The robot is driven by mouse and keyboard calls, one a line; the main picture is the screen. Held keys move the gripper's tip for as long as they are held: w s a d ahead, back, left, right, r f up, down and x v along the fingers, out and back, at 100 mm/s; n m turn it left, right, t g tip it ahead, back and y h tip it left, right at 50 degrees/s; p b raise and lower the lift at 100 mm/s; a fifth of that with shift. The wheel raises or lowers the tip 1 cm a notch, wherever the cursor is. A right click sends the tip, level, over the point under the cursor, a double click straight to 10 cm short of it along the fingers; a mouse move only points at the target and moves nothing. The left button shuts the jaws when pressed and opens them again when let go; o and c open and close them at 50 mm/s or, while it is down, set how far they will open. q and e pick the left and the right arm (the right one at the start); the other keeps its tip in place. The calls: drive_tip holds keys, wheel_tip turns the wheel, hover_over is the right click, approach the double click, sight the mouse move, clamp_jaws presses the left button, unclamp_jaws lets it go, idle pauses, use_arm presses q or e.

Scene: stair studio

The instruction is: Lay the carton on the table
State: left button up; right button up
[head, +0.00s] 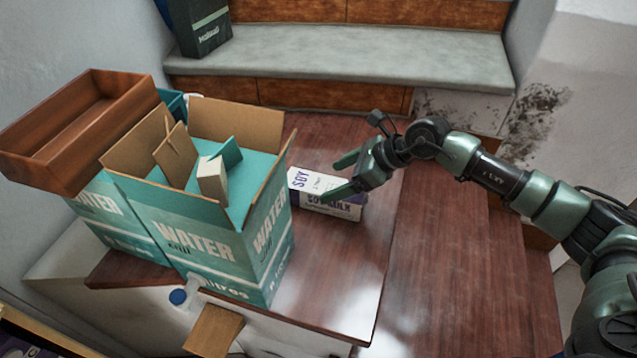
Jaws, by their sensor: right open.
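A white and purple soy milk carton (333,207) lies on its side on the dark red wooden table (335,270), just right of the open water box. My right gripper (342,176) is open, with its two green fingers spread. One finger overlaps the carton in the view and the other is beyond its far side. I cannot tell whether either finger touches the carton. The fingers hide part of its top and right end. My left gripper is out of view.
An open cardboard water box (215,240) holds a small light-coloured block (212,180). A brown wooden tray (90,130) is at the left. A grey-topped bench (340,58) runs along the back. The table's front right area is clear.

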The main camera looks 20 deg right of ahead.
sight(324, 184)
drive_tip(key=shift+a+f, duration=0.35)
drive_tip(key=shift+a, duration=0.3)
drive_tip(key=p+x, duration=0.1)
drive_tip(key=x, duration=0.4)
drive_tip(key=shift+w+f, duration=0.15)
drive_tip(key=shift+w, duration=0.05)
clamp_jaws()
drive_tip(key=shift+w, duration=0.1)
